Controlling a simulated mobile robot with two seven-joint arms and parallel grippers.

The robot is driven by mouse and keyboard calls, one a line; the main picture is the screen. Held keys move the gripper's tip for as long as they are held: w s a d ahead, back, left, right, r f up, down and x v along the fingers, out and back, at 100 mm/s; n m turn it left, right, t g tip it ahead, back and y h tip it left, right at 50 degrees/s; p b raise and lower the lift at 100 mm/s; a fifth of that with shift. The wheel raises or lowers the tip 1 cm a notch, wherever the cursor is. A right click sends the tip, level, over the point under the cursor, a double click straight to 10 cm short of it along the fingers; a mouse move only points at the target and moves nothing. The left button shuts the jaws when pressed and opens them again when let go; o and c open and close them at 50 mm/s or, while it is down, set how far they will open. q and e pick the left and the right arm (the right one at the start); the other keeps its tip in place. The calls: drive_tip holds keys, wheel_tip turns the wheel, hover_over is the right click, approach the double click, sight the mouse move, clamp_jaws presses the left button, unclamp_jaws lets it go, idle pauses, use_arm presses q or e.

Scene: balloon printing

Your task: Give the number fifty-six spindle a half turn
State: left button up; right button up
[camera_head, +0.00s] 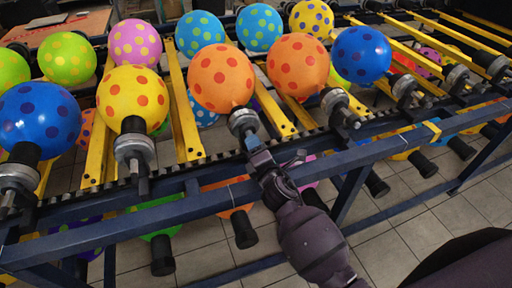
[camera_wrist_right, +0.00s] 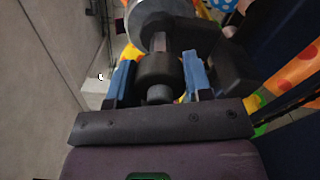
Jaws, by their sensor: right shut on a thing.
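A round grey metal disc (camera_wrist_right: 158,18) sits just beyond the fingers. No number is readable on any spindle, so I cannot tell from the frames whether this one is fifty-six. My left gripper is not in view.
Neighbouring spindles carry a yellow balloon with red dots (camera_head: 133,99) to the left and another orange balloon (camera_head: 298,66) to the right. The dark blue rail (camera_head: 150,219) runs along the front. More balloons hang below it. Grey tiled floor (camera_head: 400,215) is open in front.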

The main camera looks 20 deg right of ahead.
drive_tip(key=shift+m, duration=0.8)
drive_tip(key=o, duration=0.9)
drive_tip(key=shift+s, duration=0.15)
